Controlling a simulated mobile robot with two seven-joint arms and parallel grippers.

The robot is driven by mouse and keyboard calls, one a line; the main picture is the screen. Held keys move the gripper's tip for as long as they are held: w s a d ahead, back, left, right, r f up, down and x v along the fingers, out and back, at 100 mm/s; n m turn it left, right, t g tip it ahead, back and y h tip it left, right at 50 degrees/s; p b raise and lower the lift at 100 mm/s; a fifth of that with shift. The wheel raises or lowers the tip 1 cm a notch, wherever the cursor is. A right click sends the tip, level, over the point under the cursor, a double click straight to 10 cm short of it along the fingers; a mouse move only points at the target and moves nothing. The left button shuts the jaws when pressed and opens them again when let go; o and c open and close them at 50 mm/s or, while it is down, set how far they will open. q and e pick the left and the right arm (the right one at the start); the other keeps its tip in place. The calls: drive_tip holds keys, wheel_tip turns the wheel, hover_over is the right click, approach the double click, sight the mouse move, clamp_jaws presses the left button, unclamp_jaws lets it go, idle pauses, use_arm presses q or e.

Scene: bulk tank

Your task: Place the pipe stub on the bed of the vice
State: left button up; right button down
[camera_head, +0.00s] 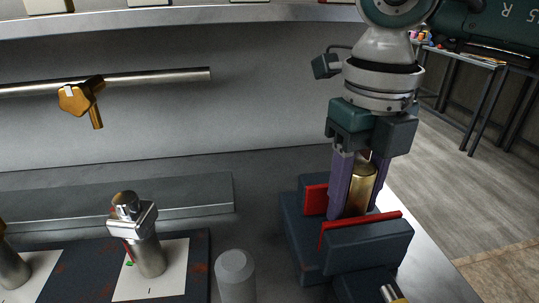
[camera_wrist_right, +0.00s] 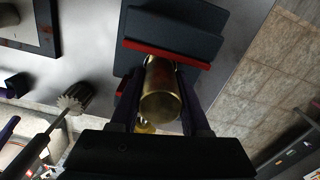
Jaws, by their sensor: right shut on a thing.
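The pipe stub (camera_head: 361,187) is a short brass-coloured cylinder. It stands about upright between the red-faced jaws of the dark blue-grey vice (camera_head: 368,246). My right gripper (camera_head: 357,200) points down and is shut on the stub, with its purple fingers on both sides of it. In the right wrist view the stub (camera_wrist_right: 160,92) sits between the fingers, beside a red jaw face of the vice (camera_wrist_right: 172,32). The stub's lower end is hidden by the front jaw, so I cannot tell whether it touches the bed. My left gripper is not in view.
A grey cylinder (camera_head: 236,275) stands left of the vice. A metal fitting (camera_head: 140,240) stands on a white card further left. A rail (camera_head: 150,77) with a brass-coloured handle (camera_head: 82,99) runs along the back wall. The bench edge lies just right of the vice.

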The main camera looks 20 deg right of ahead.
drive_tip(key=shift+f, duration=0.4)
drive_tip(key=shift+f, duration=0.15)
drive_tip(key=shift+c, duration=1.9)
unclamp_jaws()
wheel_tip(320, 180, up, 12)
drive_tip(key=shift+r+p, duration=0.2)
drive_tip(key=shift+p, duration=0.15)
